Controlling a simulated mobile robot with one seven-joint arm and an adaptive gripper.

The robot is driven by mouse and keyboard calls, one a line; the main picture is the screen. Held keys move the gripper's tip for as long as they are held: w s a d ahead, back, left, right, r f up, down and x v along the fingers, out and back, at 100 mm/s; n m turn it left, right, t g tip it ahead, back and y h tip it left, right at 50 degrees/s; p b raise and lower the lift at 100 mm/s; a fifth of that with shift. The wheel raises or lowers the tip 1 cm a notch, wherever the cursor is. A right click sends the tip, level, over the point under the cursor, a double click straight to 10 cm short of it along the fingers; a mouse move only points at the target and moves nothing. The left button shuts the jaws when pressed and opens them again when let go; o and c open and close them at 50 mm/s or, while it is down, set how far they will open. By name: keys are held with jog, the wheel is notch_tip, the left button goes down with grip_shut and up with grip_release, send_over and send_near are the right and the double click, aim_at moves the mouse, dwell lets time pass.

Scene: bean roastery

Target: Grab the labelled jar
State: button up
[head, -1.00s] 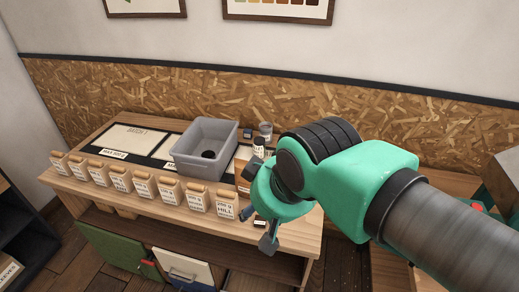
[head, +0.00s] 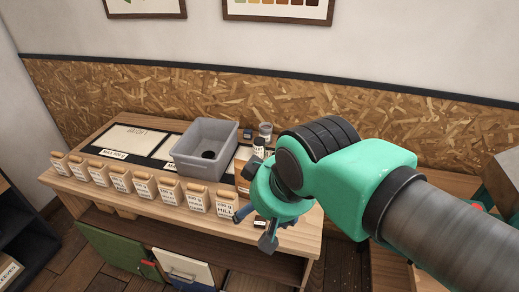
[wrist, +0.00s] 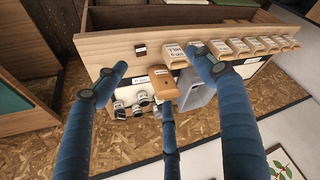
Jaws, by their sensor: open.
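In the head view, a small jar with a dark lid and pale label (head: 259,146) stands at the back right of the bench, partly hidden by my arm. A clear-looking jar (head: 265,130) stands behind it. In the wrist view, several small jars, some with white labels (wrist: 142,98), stand beyond the fingers; which one is the task's jar I cannot tell. My gripper (head: 254,229) is open and empty over the bench's front right end, apart from the jars. Its blue fingers also show spread in the wrist view (wrist: 158,62).
A row of labelled tan bags (head: 145,185) lines the bench's front edge. A grey bin (head: 186,163) stands behind them. A tan box (head: 242,168) stands between the bin and my gripper. The OSB wall panel (head: 200,95) closes off the back.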

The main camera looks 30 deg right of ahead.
jog(key=w+d+r+g+p, duration=0.1)
jog(key=w+d+r+p, duration=0.15)
jog(key=w, duration=0.45)
jog(key=w+d+r+m+p, duration=0.1)
jog(key=w+d+r+p, duration=0.15)
jog(key=w, duration=0.55)
jog(key=w+d+r+g+p, duration=0.1)
jog(key=w+d+r+p, duration=0.15)
jog(key=w, duration=0.45)
jog(key=m+g+p, duration=0.2)
jog(key=g+p, duration=0.2)
jog(key=p, duration=1)
send_over(260, 139)
jog(key=f, duration=2.3)
jog(key=shift+a, duration=0.2)
jog(key=shift+d+f, duration=0.15)
jog(key=shift+f, duration=0.1)
